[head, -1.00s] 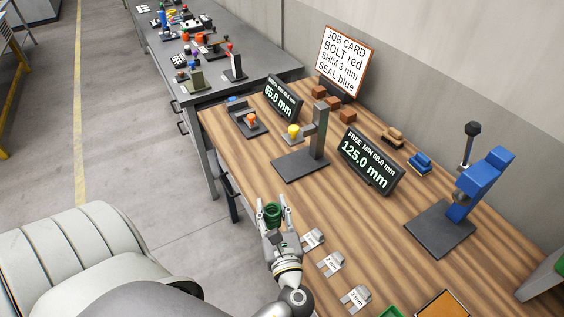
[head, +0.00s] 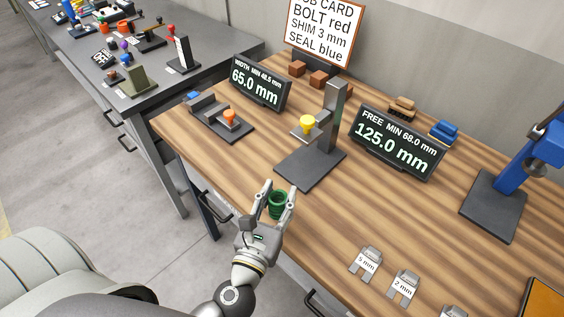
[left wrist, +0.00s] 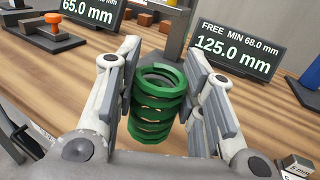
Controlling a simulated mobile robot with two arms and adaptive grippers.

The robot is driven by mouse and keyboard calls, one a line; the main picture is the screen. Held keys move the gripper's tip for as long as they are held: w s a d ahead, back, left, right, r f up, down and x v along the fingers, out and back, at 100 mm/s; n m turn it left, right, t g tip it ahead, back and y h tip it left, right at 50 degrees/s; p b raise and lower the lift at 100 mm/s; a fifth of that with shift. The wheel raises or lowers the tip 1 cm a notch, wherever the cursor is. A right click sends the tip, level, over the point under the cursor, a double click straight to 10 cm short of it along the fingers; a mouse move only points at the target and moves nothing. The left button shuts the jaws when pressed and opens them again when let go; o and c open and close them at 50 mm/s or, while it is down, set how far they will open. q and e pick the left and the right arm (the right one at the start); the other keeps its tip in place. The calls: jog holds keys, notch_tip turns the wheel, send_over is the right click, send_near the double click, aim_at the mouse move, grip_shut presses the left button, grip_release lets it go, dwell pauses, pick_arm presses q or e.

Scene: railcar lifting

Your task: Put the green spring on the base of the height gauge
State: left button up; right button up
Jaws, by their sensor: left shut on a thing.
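The green spring (head: 278,204) is upright between the fingers of my left gripper (head: 279,198), which is shut on it. The left wrist view shows the spring (left wrist: 157,104) between both finger pads (left wrist: 160,98). The height gauge has a dark flat base (head: 305,168), a grey upright post (head: 334,115) and an arm with a yellow knob (head: 307,122). The base is bare. My left gripper holds the spring just in front of the base, toward the near table edge. My right gripper is not in view.
A width gauge with an orange knob (head: 230,117) stands left of the height gauge. A display (head: 397,143) reads 125.0 mm to the right. Shims (head: 367,262) lie at the near right. A blue press (head: 505,185) stands far right.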

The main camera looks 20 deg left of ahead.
pick_arm(q)
jog(key=shift+w, duration=0.1)
jog(key=w+p, duration=0.2)
jog(key=w, duration=0.6)
jog(key=w+p, duration=0.3)
jog(key=w, duration=0.5)
jog(key=shift+w+a+r, duration=0.15)
jog(key=shift+w+a, duration=0.05)
jog(key=shift+w, duration=0.55)
jog(key=shift+w+f, duration=0.15)
jog(key=shift+f, duration=0.15)
notch_tip(320, 180, down, 3)
jog(key=shift+f+m+b, duration=0.1)
jog(key=shift+m+b, duration=0.2)
jog(key=shift+b, duration=0.75)
